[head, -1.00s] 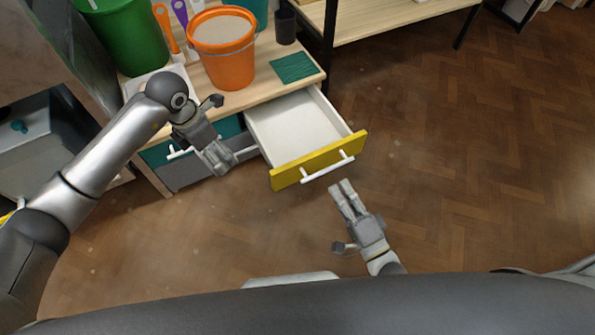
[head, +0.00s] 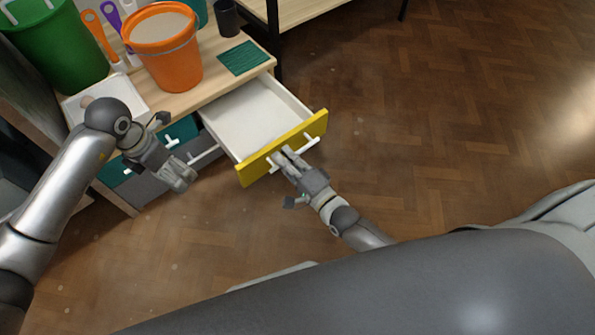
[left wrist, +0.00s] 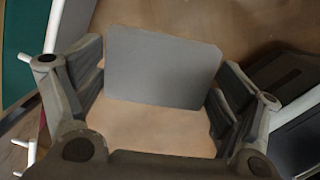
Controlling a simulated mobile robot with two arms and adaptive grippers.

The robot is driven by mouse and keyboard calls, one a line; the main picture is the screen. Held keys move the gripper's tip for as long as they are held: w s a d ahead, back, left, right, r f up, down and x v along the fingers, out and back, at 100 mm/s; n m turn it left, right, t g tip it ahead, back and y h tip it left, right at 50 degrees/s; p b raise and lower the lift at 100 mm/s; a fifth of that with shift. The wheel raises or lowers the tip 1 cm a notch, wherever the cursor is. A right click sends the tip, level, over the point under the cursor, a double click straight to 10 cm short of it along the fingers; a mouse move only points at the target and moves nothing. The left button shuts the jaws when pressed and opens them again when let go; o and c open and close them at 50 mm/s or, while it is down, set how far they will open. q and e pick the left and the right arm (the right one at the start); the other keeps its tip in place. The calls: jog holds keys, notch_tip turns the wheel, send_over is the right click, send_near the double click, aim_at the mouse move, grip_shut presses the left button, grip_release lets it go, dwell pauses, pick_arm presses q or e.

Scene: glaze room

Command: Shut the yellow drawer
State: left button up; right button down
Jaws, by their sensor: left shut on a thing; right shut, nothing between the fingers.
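The yellow drawer (head: 252,170) stands pulled out of the cabinet, its white inside empty. Its white handle is partly hidden by my right gripper (head: 281,155). The right gripper is shut with nothing between its fingers, its tips at the drawer's front by the handle; I cannot tell whether they touch. My left gripper (head: 184,180) is left of the drawer, in front of the cabinet. In the left wrist view it is shut on a flat grey block (left wrist: 163,68); the block is hard to make out in the head view.
A teal drawer (head: 183,129) and a grey drawer are on the cabinet's left side. On its top stand an orange bucket (head: 168,62), a green bucket (head: 55,50), a dark cup (head: 227,20) and a teal mat (head: 243,58). The floor to the right is clear.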

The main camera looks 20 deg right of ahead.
pick_arm(q)
jog(key=shift+f, duration=0.3)
pick_arm(e)
jog(key=shift+w+a, duration=0.25)
jog(key=shift+w, duration=0.45)
